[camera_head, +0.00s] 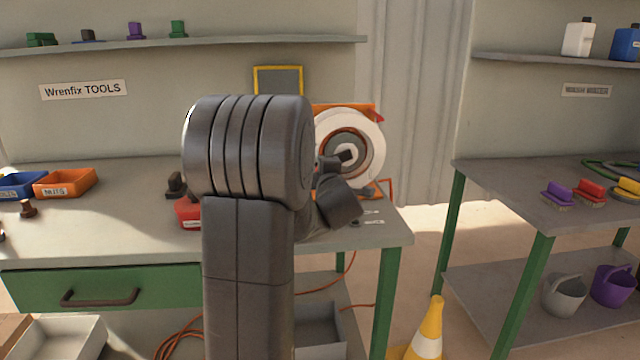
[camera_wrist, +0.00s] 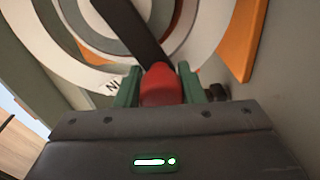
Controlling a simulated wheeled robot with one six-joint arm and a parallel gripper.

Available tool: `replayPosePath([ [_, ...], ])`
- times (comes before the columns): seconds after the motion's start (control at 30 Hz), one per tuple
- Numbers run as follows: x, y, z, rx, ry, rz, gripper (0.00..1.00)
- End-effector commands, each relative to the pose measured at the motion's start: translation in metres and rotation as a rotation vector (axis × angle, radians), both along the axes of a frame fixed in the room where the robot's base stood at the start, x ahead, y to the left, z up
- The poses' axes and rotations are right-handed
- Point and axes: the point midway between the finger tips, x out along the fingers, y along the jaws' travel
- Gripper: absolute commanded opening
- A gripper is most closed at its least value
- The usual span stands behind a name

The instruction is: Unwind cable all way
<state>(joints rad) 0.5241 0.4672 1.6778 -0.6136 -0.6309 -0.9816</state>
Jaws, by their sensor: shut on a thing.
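The cable reel (camera_head: 372,140) stands on the workbench. It has a white round face with grey rings and an orange frame. In the wrist view its white face (camera_wrist: 62,55) fills the upper left, with a dark crank bar (camera_wrist: 132,25) across it. My gripper (camera_wrist: 160,88) is shut on the red crank knob (camera_wrist: 159,80), one green fingertip on each side. My arm hides part of the reel and bench.
A red box (camera_head: 188,214) and dark block (camera_head: 176,185) stand left of my arm. Blue and orange trays (camera_head: 66,182) are farther left. A yellow cone (camera_head: 428,328) stands on the floor between the benches. The right bench (camera_head: 500,190) holds brushes.

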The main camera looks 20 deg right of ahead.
Motion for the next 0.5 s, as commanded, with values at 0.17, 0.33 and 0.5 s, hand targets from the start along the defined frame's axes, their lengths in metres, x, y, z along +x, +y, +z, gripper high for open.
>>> replayPosePath([
  [0.17, -0.003, -0.007, -0.025, -0.138, 0.045, -0.006, 0.0],
  [0.33, -0.004, -0.013, -0.034, -0.288, 0.081, -0.006, 0.0],
  [0.5, -0.006, -0.021, -0.041, -0.432, 0.117, -0.006, 0.0],
])
